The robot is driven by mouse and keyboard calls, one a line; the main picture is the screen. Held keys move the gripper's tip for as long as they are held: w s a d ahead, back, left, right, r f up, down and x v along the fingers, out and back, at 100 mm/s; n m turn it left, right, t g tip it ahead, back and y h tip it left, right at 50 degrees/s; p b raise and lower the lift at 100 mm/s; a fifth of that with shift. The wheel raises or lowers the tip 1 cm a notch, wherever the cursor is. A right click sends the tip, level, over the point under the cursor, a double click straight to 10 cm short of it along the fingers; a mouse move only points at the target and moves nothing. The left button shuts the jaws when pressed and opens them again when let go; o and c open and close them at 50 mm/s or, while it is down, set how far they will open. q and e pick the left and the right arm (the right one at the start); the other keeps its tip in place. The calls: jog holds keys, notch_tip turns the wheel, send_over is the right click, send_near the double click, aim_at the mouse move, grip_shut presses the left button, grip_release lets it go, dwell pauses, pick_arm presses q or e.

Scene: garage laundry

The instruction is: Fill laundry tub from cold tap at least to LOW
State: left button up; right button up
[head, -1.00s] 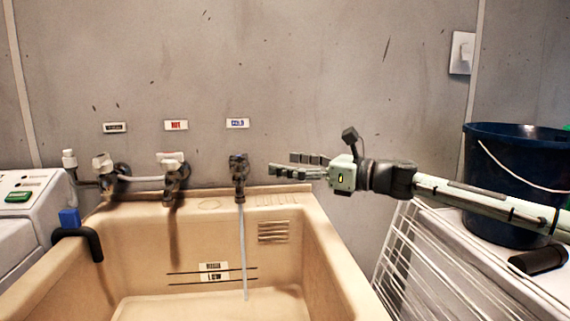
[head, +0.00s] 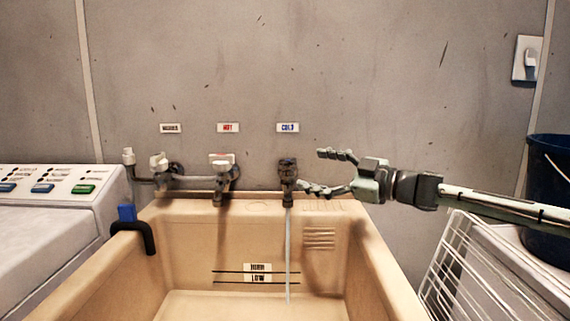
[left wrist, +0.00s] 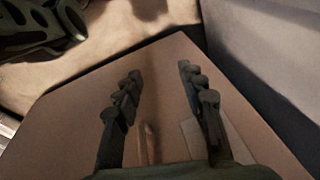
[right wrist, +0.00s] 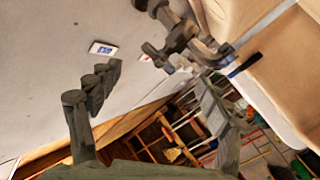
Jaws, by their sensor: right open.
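The cold tap (head: 288,174) is dark, under the blue COLD label (head: 288,127). A thin water stream (head: 288,250) runs from it into the beige laundry tub (head: 385,265). The LOW mark (head: 257,279) and a line above it show on the tub's back wall. The pale surface at the bottom looks below the LOW line; I cannot tell water from tub floor there. My right gripper (head: 322,170) is open just right of the cold tap, its lower finger close to it; contact is unclear. My left gripper (left wrist: 160,85) shows open only in the left wrist view.
Left of the cold tap are the hot tap (head: 222,175) and the washer tap (head: 160,165). A black hook with a blue tab (head: 127,213) hangs on the tub's left rim. A washing machine (head: 60,220) stands left; a white rack (head: 450,265) and dark blue bucket (head: 552,190) stand right.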

aim_at(290, 164)
jog(key=m, duration=0.4)
jog(key=a+m, duration=0.1)
jog(key=m, duration=0.1)
jog(key=shift+w, duration=0.4)
jog(key=x, duration=0.7)
jog(key=shift+w+a+f, duration=0.1)
jog(key=shift+w+a, duration=0.1)
jog(key=shift+a, duration=0.05)
jog(key=shift+c, duration=0.4)
jog(key=c, duration=1.1)
jog(key=shift+g, duration=0.3)
jog(key=shift+n+g+y, duration=0.6)
jog(key=shift+g, duration=0.2)
jog(key=shift+c, duration=0.2)
jog(key=o, duration=1.2)
jog(key=shift+s, duration=0.1)
